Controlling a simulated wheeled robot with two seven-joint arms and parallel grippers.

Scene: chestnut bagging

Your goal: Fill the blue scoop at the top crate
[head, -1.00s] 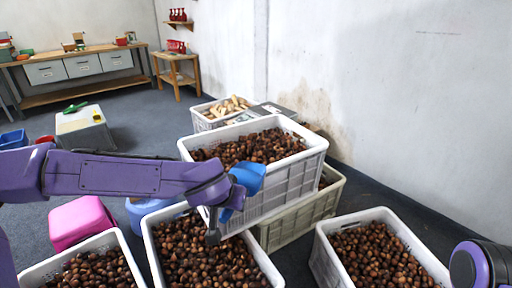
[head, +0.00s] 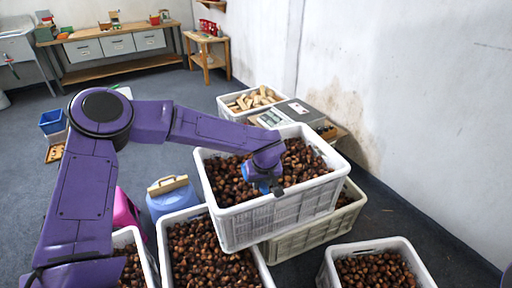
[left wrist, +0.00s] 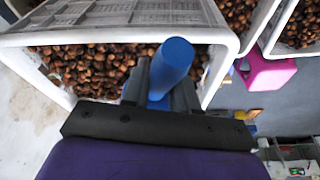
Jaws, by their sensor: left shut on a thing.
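The top crate (head: 280,219) is white, stands stacked on another crate and is full of brown chestnuts (head: 305,162). In the head view only small blue parts show under my wrist, and the scoop's bowl is hidden. I cannot tell how much is in it. My right gripper is out of view.
A pale crate (head: 345,215) supports the top crate. More white crates of chestnuts stand in front, one at the right (head: 405,245). A blue container (head: 172,198) and a pink one (head: 125,212) are at the left. A crate of light pieces (head: 228,108) and a grey device (head: 292,110) stand behind.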

